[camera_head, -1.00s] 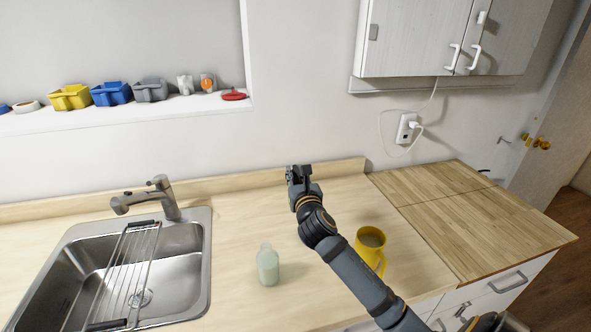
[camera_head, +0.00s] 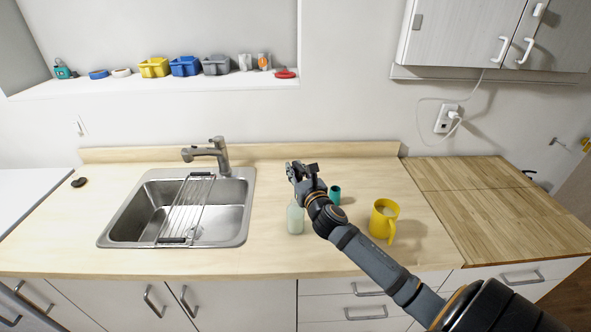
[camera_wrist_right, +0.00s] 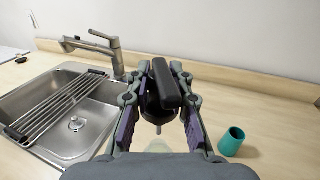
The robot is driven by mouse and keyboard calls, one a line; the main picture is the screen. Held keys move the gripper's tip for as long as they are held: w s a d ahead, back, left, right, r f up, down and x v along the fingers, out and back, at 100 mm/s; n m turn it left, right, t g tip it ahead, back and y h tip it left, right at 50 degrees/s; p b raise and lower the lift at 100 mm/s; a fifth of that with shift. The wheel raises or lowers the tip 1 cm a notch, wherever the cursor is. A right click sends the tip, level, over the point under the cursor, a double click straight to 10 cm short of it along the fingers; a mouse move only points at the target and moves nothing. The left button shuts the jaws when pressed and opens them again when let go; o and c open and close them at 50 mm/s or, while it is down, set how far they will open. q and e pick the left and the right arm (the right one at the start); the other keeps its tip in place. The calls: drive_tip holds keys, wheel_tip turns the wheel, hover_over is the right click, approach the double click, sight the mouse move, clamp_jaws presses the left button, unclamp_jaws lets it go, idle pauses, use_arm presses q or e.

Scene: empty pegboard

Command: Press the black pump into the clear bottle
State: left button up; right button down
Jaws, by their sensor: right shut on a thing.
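The clear bottle (camera_head: 295,217) stands upright on the wooden counter, right of the sink, with pale contents. My right gripper (camera_head: 298,172) is just above and behind it in the head view. In the right wrist view, my right gripper (camera_wrist_right: 160,100) is shut on the black pump (camera_wrist_right: 158,88), its thin tip pointing down. A pale, translucent patch below the tip seems to be the bottle, mostly hidden by my gripper. The pump appears apart from the bottle, but I cannot tell the exact gap. My left gripper is not in view.
A teal cup (camera_head: 335,195) and a yellow mug (camera_head: 384,220) stand right of the bottle, close to my right arm. The steel sink (camera_head: 240,215) with a faucet (camera_head: 210,153) lies to the left. A small dark round object (camera_head: 79,182) lies at the counter's far left.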

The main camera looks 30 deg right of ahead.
wheel_tip(320, 180, down, 3)
drive_tip(key=shift+r+b, duration=0.2)
drive_tip(key=shift+b, duration=0.95)
drive_tip(key=shift+f+b, duration=0.35)
drive_tip(key=shift+b, duration=0.05)
wheel_tip(320, 180, down, 2)
drive_tip(key=shift+b, duration=0.55)
drive_tip(key=shift+f, duration=0.4)
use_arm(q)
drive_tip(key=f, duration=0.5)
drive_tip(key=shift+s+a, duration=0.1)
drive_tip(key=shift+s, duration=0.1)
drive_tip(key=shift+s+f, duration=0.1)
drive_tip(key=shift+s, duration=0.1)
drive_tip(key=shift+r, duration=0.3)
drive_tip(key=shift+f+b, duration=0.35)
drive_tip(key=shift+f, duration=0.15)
use_arm(e)
drive_tip(key=shift+f, duration=1.3)
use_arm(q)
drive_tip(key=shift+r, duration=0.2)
